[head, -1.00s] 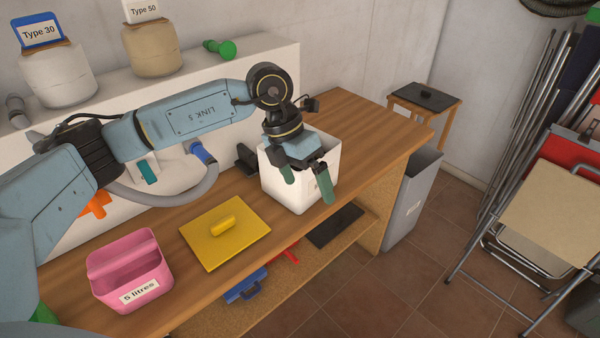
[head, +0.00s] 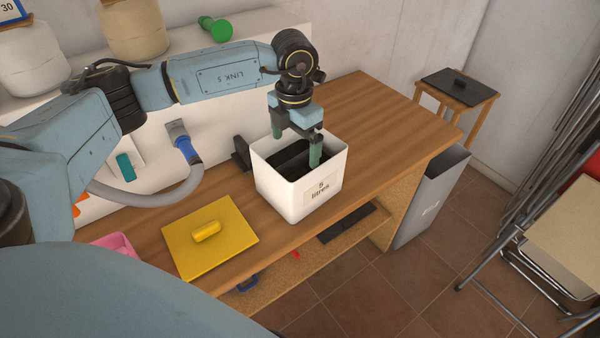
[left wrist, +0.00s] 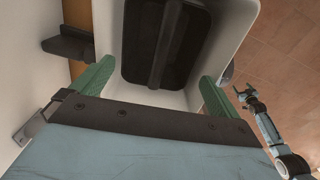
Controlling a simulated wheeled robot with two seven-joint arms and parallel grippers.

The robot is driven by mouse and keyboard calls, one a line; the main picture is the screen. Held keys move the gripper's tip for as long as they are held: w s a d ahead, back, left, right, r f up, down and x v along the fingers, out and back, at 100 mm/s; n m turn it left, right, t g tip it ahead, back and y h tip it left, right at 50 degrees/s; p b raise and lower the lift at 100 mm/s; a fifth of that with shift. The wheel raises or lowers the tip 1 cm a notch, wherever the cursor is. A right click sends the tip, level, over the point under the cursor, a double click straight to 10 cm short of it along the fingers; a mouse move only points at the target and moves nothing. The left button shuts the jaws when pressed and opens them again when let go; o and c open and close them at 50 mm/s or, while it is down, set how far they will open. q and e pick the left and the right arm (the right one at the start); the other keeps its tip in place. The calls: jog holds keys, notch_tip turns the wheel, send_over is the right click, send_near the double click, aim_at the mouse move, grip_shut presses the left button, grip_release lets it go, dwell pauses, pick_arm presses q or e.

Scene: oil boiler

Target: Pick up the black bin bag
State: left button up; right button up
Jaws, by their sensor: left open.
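A white bin (head: 275,190) labelled "5 litres" stands on the wooden bench. Inside it is a black item (head: 287,163); in the left wrist view this black item (left wrist: 186,45) has a long raised ridge. I take it for the black bin bag, though it looks stiff. My left gripper (head: 297,148) is open above the bin, pointing down, with one green finger over the opening. In the left wrist view my left gripper's fingers (left wrist: 157,75) flank the black item, apart from it. My right gripper (left wrist: 246,95) shows small at the right there; its jaws are unclear.
A yellow lid (head: 225,245) lies left of the bin, with a pink container (head: 115,245) beyond it. A grey bin (head: 432,195) stands at the bench end. A stool (head: 470,100) and folding chairs (head: 555,225) are at the right. The bench's right part is clear.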

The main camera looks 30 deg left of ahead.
aim_at(296, 158)
pick_arm(q)
notch_tip(296, 158, down, 2)
jog(key=shift+w+f, duration=0.1)
jog(key=shift+f, duration=0.35)
notch_tip(296, 158, down, 4)
jog(key=shift+f, duration=0.6)
pick_arm(e)
jog(key=shift+w+r, duration=0.15)
jog(key=shift+w, duration=0.5)
jog(key=shift+s, duration=0.15)
pick_arm(q)
jog(key=c, duration=0.8)
pick_arm(e)
jog(key=shift+s+a, duration=0.1)
pick_arm(q)
jog(key=shift+w+r, duration=0.1)
jog(key=shift+r, duration=0.1)
